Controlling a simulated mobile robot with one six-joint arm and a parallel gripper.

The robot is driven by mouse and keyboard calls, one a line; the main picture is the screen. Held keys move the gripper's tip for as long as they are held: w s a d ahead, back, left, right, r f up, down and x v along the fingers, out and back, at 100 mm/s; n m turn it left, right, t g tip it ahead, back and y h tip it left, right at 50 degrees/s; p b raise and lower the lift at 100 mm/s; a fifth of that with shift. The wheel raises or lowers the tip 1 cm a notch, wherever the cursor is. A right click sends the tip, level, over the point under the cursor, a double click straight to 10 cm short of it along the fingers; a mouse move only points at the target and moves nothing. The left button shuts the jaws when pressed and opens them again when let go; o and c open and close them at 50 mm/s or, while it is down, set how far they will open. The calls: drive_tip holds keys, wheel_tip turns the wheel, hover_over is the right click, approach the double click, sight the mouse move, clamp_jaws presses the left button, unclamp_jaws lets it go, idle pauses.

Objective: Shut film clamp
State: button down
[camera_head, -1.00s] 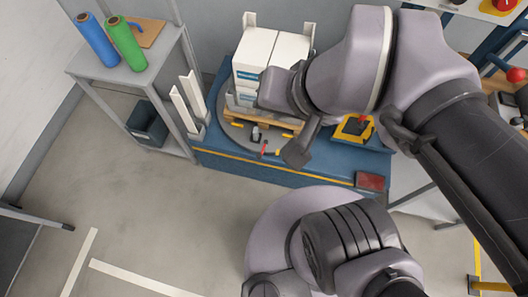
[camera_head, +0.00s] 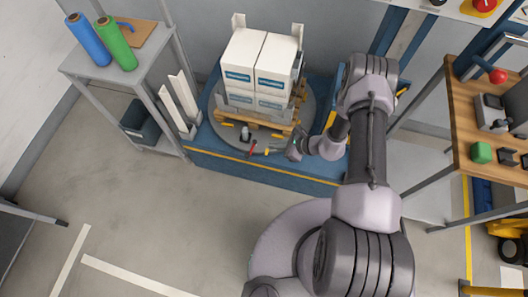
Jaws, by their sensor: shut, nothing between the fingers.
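A small grey fitting (camera_head: 245,134) sits at the front of the round turntable (camera_head: 222,130); it looks like the film clamp. A small red lever-like piece (camera_head: 252,149) lies just right of and below it, and a small yellow piece (camera_head: 267,150) is beside that. I cannot tell whether the clamp is open. My gripper (camera_head: 281,151) is low over the turntable's front right edge, pointing left toward these pieces. It is shut and empty. Its fingertips are small here, and I cannot tell whether they touch anything.
White boxes (camera_head: 244,52) stand on a wooden pallet (camera_head: 262,118) on the turntable. White upright posts (camera_head: 180,103) and a shelf with blue (camera_head: 88,38) and green (camera_head: 115,42) rolls are left. A wooden workbench (camera_head: 468,120) is right. The floor in front is clear.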

drive_tip(key=s+d+f+m, duration=0.1)
drive_tip(key=s+f+m, duration=0.1)
drive_tip(key=s+f, duration=0.2)
wheel_tip(320, 180, down, 3)
drive_tip(key=shift+s+d+f+h, duration=0.2)
drive_tip(key=shift+s+d+h, duration=0.1)
drive_tip(key=shift+h, duration=0.1)
drive_tip(key=shift+a, duration=0.1)
drive_tip(key=w+a+r+b+x, duration=0.1)
drive_tip(key=b+x, duration=0.4)
drive_tip(key=x, duration=0.8)
drive_tip(key=shift+w+a+r+b, duration=0.2)
drive_tip(key=shift+r+b, duration=0.15)
drive_tip(key=shift+r, duration=0.15)
